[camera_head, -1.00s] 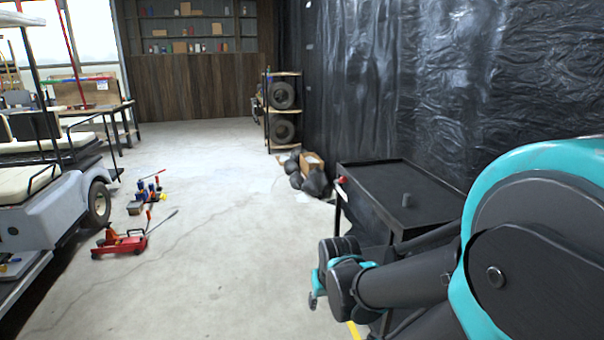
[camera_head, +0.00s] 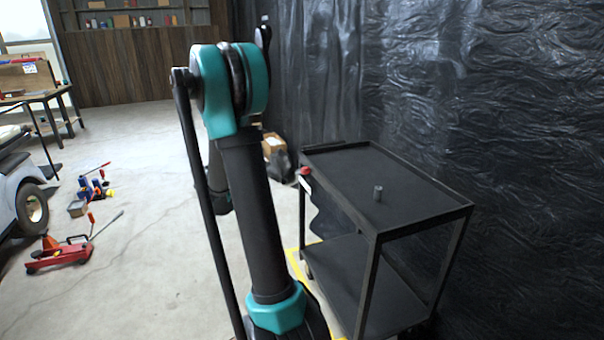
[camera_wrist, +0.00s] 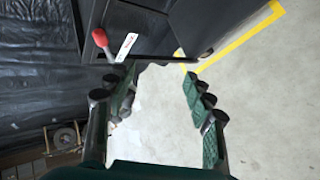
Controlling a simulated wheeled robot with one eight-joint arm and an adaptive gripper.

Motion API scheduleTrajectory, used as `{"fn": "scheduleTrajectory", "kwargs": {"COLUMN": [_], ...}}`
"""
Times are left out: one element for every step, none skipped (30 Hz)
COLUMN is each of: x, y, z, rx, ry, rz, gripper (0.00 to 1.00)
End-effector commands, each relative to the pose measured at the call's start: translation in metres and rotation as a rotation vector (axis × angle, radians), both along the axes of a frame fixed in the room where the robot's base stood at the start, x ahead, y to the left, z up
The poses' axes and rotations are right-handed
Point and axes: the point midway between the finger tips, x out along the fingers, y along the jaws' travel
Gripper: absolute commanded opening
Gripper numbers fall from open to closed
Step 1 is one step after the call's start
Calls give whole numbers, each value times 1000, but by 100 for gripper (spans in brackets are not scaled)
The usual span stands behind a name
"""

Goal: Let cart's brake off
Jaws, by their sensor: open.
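The black two-shelf cart (camera_head: 405,215) stands right of centre in the head view, against the dark plastic sheeting. In the wrist view the red knob (camera_wrist: 100,37) and a white labelled strip (camera_wrist: 126,46) show at the cart's edge (camera_wrist: 140,18). My gripper (camera_wrist: 160,95) is open and empty, with its fingers pointing toward the cart, apart from the knob.
Yellow floor tape (camera_head: 296,268) runs beside the cart. A red floor jack (camera_head: 62,252) lies at left near a white vehicle (camera_head: 22,190).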

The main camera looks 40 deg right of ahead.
Motion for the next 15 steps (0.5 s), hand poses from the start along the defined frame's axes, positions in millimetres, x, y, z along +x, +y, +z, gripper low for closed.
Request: {"fn": "scheduleTrajectory", "kwargs": {"x": [17,25,35,43,51,60,67,73,82,87,93,99,103,107,112], "y": [-12,-20,-29,-35,-42,-50,-56,-62,-69,-73,-78,-83,-86,-90,-93], "z": [-3,-3,-4,-5,-6,-8,-10,-11,-14,-16,-18,-21,-23,-25,-28], "rx": [-57,-94,-143,-179,-215,-262,-298,-333,-380,-414,-447,-488,-518,-544,-577], "ry": [22,37,55,70,84,105,120,136,158,172,188,206,220,233,249], "rz": [0,1,1,2,1,-1,-2,-4,-7,-9,-12,-15,-18,-21,-25], "gripper": [53,53,53,53,53,53,53,53,53,53,53,53,53,53,53]}}
